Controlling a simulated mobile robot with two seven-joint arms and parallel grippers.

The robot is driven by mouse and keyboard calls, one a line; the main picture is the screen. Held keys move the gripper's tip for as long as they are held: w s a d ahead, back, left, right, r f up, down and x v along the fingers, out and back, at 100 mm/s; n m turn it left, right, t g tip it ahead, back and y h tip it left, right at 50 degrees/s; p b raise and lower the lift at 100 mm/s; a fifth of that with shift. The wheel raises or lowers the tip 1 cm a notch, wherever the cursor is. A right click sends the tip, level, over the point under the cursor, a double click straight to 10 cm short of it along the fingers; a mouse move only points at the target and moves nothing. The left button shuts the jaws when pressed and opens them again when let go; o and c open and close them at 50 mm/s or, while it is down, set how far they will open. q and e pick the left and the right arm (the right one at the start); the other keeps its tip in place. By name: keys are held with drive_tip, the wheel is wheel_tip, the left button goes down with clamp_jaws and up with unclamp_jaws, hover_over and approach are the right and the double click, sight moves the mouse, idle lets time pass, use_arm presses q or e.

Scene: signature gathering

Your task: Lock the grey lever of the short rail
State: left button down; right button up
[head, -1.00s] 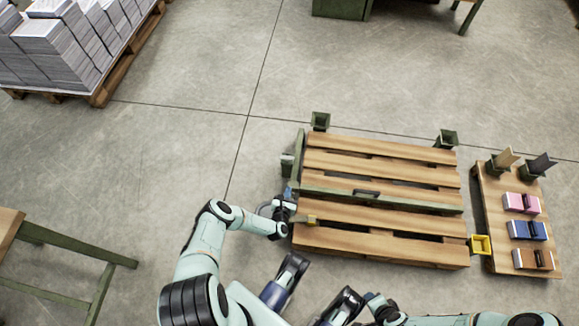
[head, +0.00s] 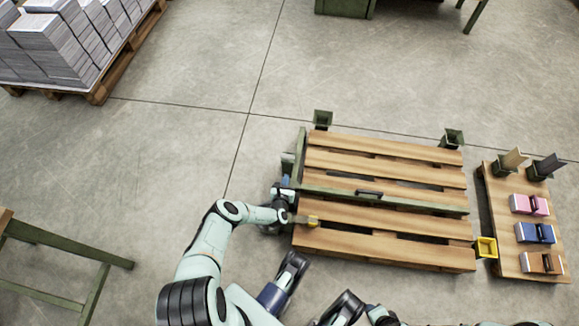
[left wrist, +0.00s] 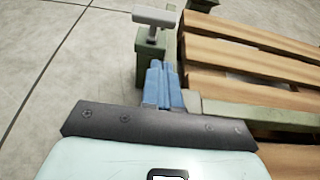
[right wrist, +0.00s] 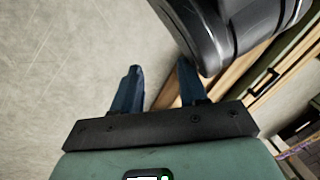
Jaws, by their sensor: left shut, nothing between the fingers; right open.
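The short rail (head: 299,155) is a green bar along the left edge of the wooden pallet (head: 385,240). The grey lever (left wrist: 155,17) is a pale T-shaped handle above a green post (left wrist: 150,55) at the rail's outer side. My left gripper (left wrist: 160,75) has its blue fingers shut and empty, just on the near side of that post; I cannot tell whether they touch it. In the head view the left gripper (head: 285,182) is beside the pallet's left edge, partly hidden by its own wrist. My right gripper (right wrist: 158,82) is open and empty near the floor and a wooden edge.
A long green rail (head: 410,203) with a dark handle crosses the pallet. Green corner sockets (head: 322,120) stand at the back, and a yellow one (head: 486,247) at the front right. A board (head: 505,225) with small boxes lies right.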

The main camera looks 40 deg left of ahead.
sight(288, 157)
use_arm(q)
drive_tip(key=w+a+b, duration=0.2)
drive_tip(key=w+a, duration=0.1)
drive_tip(key=w, duration=0.3)
drive_tip(key=shift+w+a+r, duration=0.15)
drive_tip(key=shift+a+r, duration=0.1)
use_arm(e)
drive_tip(key=s+f+g, duration=0.1)
drive_tip(key=s+f, duration=0.2)
drive_tip(key=s, duration=0.2)
drive_tip(key=shift+d+f+g, duration=0.35)
drive_tip(key=shift+f+g, duration=0.05)
use_arm(q)
drive_tip(key=shift+w+a+r+g+h, duration=0.2)
drive_tip(key=shift+r+g+h, duration=0.1)
drive_tip(key=shift+g, duration=0.3)
use_arm(e)
drive_tip(key=shift+w+d+r, duration=0.3)
drive_tip(key=shift+w+d, duration=0.25)
drive_tip(key=shift+w, duration=0.1)
drive_tip(key=shift+w, duration=0.1)
